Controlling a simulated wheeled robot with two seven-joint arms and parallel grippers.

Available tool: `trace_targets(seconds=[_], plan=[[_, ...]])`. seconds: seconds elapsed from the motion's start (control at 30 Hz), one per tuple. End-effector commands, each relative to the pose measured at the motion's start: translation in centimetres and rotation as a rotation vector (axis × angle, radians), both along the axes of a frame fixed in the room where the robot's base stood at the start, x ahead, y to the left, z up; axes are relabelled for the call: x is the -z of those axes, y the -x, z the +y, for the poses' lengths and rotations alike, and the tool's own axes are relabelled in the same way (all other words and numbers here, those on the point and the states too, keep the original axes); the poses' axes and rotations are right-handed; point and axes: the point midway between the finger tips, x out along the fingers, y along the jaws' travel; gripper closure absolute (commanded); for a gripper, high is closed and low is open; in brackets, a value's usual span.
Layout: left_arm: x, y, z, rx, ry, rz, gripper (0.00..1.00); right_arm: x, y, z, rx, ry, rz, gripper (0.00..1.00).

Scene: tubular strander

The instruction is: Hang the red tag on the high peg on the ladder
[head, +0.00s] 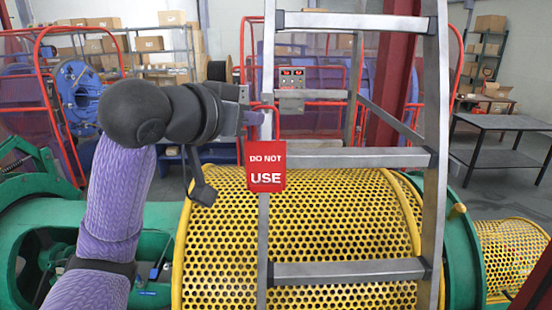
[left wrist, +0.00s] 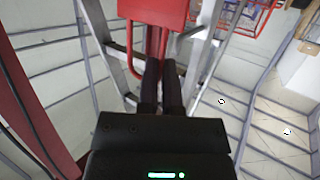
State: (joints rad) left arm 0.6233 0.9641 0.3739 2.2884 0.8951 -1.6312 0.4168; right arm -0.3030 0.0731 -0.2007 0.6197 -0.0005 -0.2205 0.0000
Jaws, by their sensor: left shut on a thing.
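The red tag (head: 266,166), printed "DO NOT USE", hangs upright in front of the ladder's left rail (head: 263,235). My left gripper (head: 260,118) is shut just above the tag, beside that rail, and holds it by its upper part. In the left wrist view the tag (left wrist: 152,10) shows beyond the closed fingertips (left wrist: 162,66), with a narrow red part running towards them. The ladder (head: 350,159) stands upright in the middle of the head view. I cannot make out the high peg clearly; the gripper and tag cover that part of the rail. My right gripper is not in view.
A yellow perforated drum guard (head: 340,225) in a green machine frame (head: 40,205) lies close behind the ladder. A dark red post (head: 392,90) rises behind the ladder's right side. A grey table (head: 505,125) and shelves with boxes (head: 115,45) stand farther back.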

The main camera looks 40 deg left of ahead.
Motion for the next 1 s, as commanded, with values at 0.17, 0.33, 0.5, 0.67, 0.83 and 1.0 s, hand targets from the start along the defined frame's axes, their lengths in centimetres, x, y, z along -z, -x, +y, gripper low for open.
trace_targets(seconds=[0.17, 0.33, 0.5, 0.67, 0.83, 1.0], plan=[[-0.8, -0.1, 0.6, -0.022, -0.001, 0.001, 1.00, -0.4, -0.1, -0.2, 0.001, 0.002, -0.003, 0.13], [-0.6, -1.1, 1.4, -0.019, 0.000, 0.001, 1.00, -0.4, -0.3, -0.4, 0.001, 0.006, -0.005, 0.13], [-0.5, -2.2, 2.3, -0.017, 0.000, 0.002, 1.00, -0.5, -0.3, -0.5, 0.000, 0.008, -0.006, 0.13], [-0.4, -3.1, 3.0, -0.017, 0.000, 0.002, 1.00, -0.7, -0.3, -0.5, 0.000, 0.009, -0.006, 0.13], [-0.3, -3.6, 3.4, -0.017, -0.003, 0.000, 1.00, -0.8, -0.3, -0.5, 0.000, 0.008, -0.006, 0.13], [-0.2, -3.7, 3.5, -0.017, -0.003, 0.001, 1.00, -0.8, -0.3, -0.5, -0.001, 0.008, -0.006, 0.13]])
